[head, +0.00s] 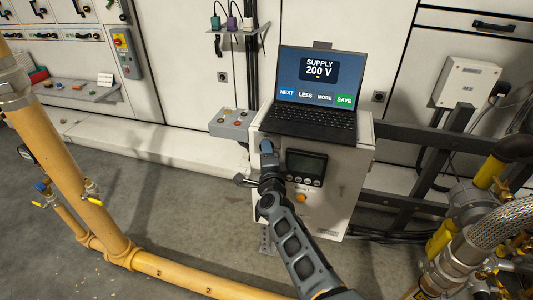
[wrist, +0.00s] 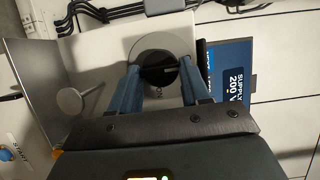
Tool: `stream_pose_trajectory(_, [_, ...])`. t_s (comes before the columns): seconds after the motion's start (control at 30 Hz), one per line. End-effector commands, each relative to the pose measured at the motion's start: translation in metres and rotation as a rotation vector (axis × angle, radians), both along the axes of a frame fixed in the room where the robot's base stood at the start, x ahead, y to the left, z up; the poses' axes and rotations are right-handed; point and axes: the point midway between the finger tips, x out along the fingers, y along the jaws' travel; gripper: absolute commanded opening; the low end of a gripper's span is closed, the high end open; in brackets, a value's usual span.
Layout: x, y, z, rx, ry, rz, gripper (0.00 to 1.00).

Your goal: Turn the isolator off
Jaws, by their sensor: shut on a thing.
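The isolator shows in the wrist view as a round grey plate (wrist: 165,43) with a dark knob (wrist: 156,70) at its middle, on a pale cabinet face. My gripper (wrist: 160,76) has its two blue fingers on either side of the knob, shut on it. In the head view my gripper (head: 267,148) is at the upper left of the white cabinet (head: 342,190), and it hides the isolator. The knob's exact setting cannot be read, as the fingers cover part of it.
A laptop (head: 313,90) reading "SUPPLY 200 V" stands on the cabinet. A dark display (head: 306,166) and an orange button (head: 301,198) are on its front. A grey button box (head: 231,124) is at its left. Yellow pipes (head: 105,205) cross the left floor; hoses and valves crowd the right.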

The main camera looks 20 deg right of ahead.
Motion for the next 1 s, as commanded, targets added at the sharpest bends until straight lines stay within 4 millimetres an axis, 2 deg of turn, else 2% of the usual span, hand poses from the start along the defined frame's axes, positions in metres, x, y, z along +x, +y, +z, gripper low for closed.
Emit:
stream_pose_trajectory(0.03, [0.000, 0.001, -0.001, -0.002, 0.003, 0.003, 0.16])
stream_pose_trajectory(0.07, [0.000, 0.001, -0.001, -0.002, 0.003, 0.003, 0.47])
stream_pose_trajectory(0.3, [0.000, 0.001, -0.001, -0.001, 0.001, 0.002, 0.70])
stream_pose_trajectory(0.67, [-0.006, 0.003, 0.001, 0.000, 0.001, 0.002, 0.72])
stream_pose_trajectory(1.0, [-0.056, 0.015, 0.002, -0.001, 0.002, 0.004, 0.72])
